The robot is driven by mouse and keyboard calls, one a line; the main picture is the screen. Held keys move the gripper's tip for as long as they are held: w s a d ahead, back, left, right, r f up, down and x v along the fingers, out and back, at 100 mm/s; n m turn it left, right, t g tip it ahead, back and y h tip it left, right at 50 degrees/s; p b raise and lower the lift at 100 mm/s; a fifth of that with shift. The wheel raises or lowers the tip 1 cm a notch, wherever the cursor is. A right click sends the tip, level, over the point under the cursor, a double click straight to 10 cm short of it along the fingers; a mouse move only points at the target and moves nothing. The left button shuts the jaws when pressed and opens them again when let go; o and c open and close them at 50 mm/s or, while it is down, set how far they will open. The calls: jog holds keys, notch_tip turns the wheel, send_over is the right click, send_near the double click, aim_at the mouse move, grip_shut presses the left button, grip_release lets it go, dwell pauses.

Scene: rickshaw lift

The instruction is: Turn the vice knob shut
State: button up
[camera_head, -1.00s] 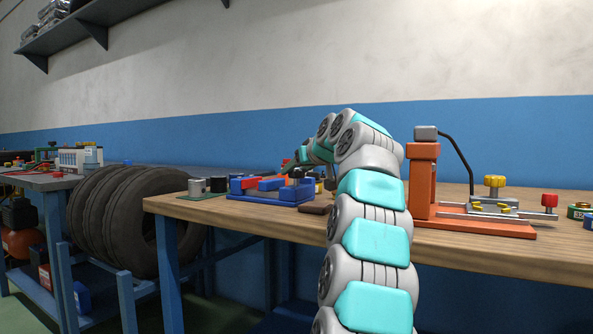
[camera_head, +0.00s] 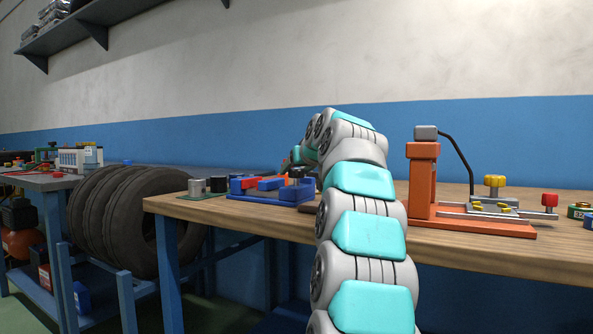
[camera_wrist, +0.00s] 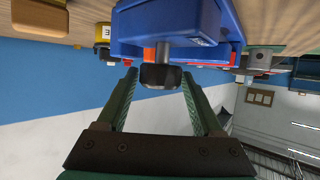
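The blue vice (camera_head: 250,195) sits on the wooden bench, with red and blue blocks along it. In the wrist view its blue body (camera_wrist: 165,22) fills the top middle, appearing inverted. The dark vice knob (camera_wrist: 163,76) projects from it toward my gripper. My gripper (camera_wrist: 160,74) has two green fingers, spread open, with the tips at either side of the knob. The knob sits between them, and I see gaps, so it does not look clamped. In the head view my arm hides most of the gripper.
An orange press-like stand (camera_head: 422,185) with yellow and red knobs stands right of my arm. Grey and dark cylinders (camera_head: 196,187) stand left of the vice. Large tyres (camera_head: 115,220) are beside the bench. A yellow-and-black item (camera_wrist: 102,38) is close by in the wrist view.

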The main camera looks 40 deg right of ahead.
jog(key=shift+o, duration=1.2)
jog(key=shift+s, duration=0.15)
jog(key=v, duration=0.7)
jog(key=shift+s, duration=0.2)
jog(key=shift+a, duration=0.15)
